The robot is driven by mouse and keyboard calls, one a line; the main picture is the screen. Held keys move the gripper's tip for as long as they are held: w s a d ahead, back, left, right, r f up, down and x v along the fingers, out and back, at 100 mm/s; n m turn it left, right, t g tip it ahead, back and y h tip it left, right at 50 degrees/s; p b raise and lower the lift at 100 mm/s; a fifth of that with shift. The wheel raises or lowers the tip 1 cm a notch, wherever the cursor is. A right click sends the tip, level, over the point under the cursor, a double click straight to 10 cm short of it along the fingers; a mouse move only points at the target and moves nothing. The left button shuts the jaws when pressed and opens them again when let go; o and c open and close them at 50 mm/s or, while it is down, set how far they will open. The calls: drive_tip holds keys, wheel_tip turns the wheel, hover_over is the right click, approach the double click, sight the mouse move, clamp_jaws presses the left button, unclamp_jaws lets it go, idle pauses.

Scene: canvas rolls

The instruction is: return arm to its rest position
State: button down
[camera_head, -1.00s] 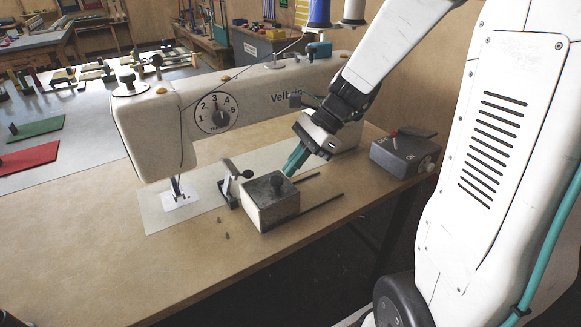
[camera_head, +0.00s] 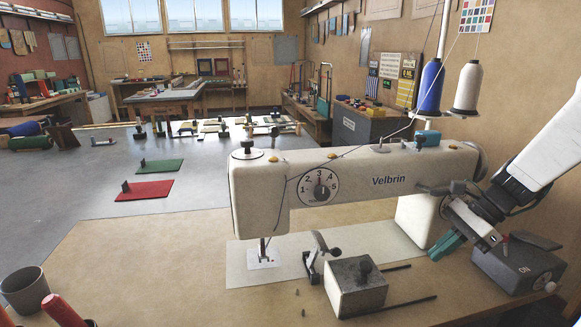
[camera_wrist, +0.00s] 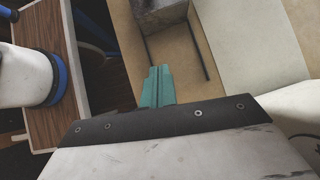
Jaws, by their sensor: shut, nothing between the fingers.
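My gripper (camera_head: 447,244) shows at the right in the head view, at the end of my arm that comes in from the right edge. Its teal fingers are closed together with nothing between them. They hang in front of the right end of the white sewing machine (camera_head: 345,190), above and to the right of the grey metal block (camera_head: 352,290). In the wrist view the shut fingers (camera_wrist: 157,84) point toward the block (camera_wrist: 160,14) and its two dark rods, apart from them.
A grey control box (camera_head: 515,265) stands right beside my gripper. Blue and white thread spools (camera_head: 430,87) rise behind the machine. A grey cup (camera_head: 27,291) stands at the front left. The tabletop (camera_head: 150,260) left of the machine is clear.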

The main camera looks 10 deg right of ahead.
drive_tip(key=s+a+r+n+h, duration=0.4)
drive_tip(key=s+a+n, duration=0.2)
drive_tip(key=s+n, duration=0.3)
drive_tip(key=s+a+r+n+h, duration=0.3)
drive_tip(key=s+a+r+n, duration=0.1)
drive_tip(key=s+n, duration=0.5)
drive_tip(key=shift+s+a+r+n+t+h, duration=0.2)
drive_tip(key=shift+a+r+n+t+h, duration=0.15)
drive_tip(key=shift+a, duration=0.55)
